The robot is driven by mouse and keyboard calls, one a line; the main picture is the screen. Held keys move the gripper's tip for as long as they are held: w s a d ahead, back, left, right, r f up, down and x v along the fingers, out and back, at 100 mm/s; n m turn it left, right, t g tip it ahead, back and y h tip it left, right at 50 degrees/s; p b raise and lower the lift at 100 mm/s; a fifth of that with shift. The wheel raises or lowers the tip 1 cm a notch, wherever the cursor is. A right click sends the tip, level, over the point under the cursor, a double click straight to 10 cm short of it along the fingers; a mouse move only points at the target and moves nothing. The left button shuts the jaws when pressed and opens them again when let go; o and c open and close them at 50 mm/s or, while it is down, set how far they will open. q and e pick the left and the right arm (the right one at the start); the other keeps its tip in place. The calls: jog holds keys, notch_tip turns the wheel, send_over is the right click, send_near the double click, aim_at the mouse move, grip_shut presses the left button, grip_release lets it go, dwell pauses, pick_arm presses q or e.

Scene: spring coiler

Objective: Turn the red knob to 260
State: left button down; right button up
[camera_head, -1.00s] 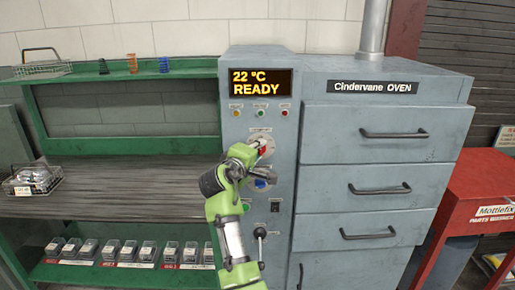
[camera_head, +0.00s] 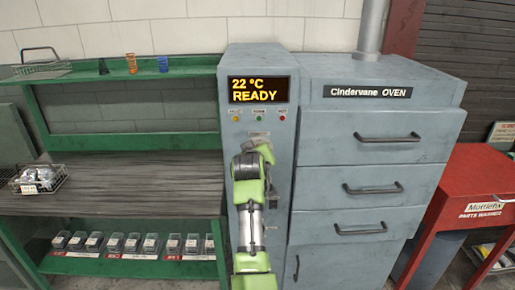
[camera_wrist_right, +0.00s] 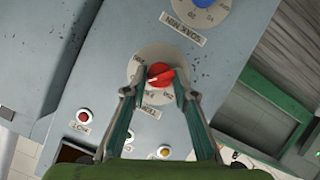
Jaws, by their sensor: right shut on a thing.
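The red knob (camera_wrist_right: 160,74) sits on a round pale dial (camera_wrist_right: 148,58) with printed numbers, on the oven's grey control panel. My right gripper (camera_wrist_right: 157,86) has one finger on each side of the red knob and is shut on it. In the wrist view the picture is turned over, and the dial numbers are too small to read surely. In the head view my right arm hides the knob and dial. The display (camera_head: 259,90) reads 22 °C READY. My left gripper is not in view.
A blue knob (camera_wrist_right: 200,4) is on the same panel, beside the red knob's dial. Small indicator lamps, one of them red (camera_head: 283,120), sit under the display. Oven drawers with handles (camera_head: 388,137) are at the right, and a green bench (camera_head: 120,143) at the left.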

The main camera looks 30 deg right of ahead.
jog(key=shift+m+p, duration=0.3)
jog(key=shift+m, duration=0.1)
dwell(0.3)
jog(key=o, duration=1.1)
jog(key=shift+d, duration=0.1)
notch_tip(320, 180, up, 10)
jog(key=shift+f, duration=0.1)
